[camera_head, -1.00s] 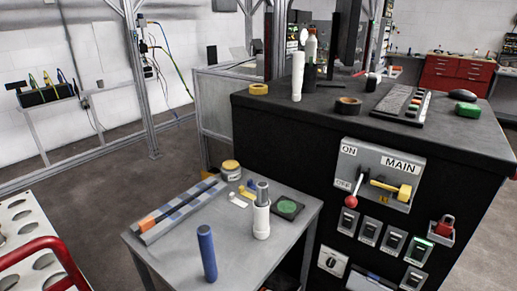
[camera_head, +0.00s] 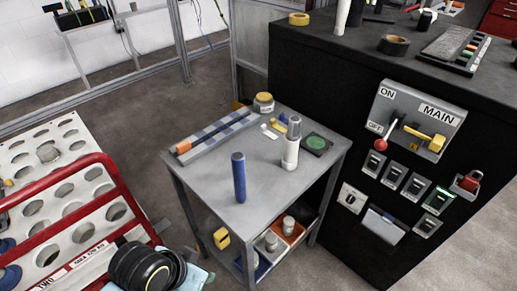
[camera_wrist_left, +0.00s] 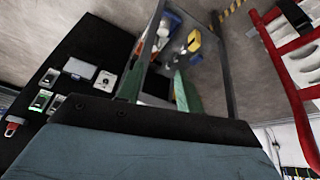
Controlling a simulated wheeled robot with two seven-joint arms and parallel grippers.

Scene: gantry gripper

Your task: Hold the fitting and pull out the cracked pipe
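A white fitting (camera_head: 289,156) stands upright on a small grey table (camera_head: 215,190). A grey pipe (camera_head: 295,126) stands in its top; no crack can be made out at this size. A separate blue cylinder (camera_head: 239,178) stands upright nearer the front edge. In the left wrist view, two green-edged fingers of my left gripper (camera_wrist_left: 162,82) appear apart, with nothing seen between them. Part of my left arm seems to show at the bottom left of the head view, well short of the fitting. My right gripper is in neither view.
A cart with a red rail (camera_head: 75,172) is at left.

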